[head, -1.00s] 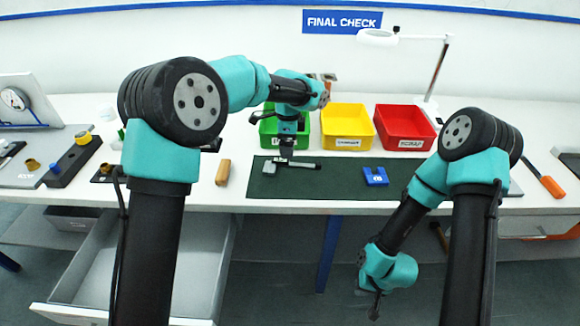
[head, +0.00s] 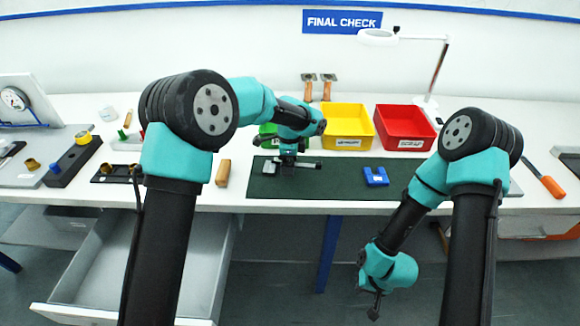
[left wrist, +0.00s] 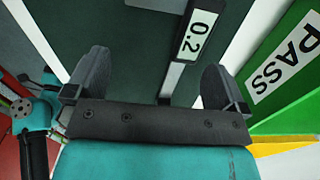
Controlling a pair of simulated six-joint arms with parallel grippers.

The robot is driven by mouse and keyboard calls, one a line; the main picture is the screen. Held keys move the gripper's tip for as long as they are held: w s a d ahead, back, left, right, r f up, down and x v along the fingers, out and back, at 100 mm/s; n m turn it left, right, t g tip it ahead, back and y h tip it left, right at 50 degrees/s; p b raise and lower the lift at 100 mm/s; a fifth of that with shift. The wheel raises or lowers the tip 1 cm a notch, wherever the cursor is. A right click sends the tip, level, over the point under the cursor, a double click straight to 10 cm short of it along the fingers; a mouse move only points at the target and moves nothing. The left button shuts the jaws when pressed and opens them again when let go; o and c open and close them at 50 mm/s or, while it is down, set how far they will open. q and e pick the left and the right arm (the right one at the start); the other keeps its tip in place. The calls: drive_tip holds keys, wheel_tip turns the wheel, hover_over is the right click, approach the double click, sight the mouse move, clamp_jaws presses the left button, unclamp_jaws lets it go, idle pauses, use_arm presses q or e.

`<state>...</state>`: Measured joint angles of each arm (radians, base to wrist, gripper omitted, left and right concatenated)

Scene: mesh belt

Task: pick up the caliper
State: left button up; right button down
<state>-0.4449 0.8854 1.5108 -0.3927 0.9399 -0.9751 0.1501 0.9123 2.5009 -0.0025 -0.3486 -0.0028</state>
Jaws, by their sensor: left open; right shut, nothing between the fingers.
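The caliper (head: 309,165) lies on the dark green mat (head: 333,186), its pale beam pointing right in the head view. In the left wrist view the caliper (left wrist: 197,35) shows a display reading 0.2, and its beam runs down between the two fingers. My left gripper (head: 287,163) is low over the caliper's left part and partly hides it. In the left wrist view my left gripper (left wrist: 155,82) is open, with a finger to each side of the beam. I cannot tell whether a finger touches it. My right gripper (head: 376,303) is shut and empty, hanging below the table's front edge.
A blue block (head: 376,176) lies on the mat's right part. Behind the mat stand a green PASS bin (left wrist: 290,75), a yellow bin (head: 347,125) and a red bin (head: 404,126). A wooden block (head: 223,172) stands left of the mat. A drawer (head: 95,285) is open below.

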use_arm(q)
drive_tip(key=shift+f, duration=0.95)
clamp_jaws()
idle(0.5)
drive_tip(key=shift+r, duration=0.2)
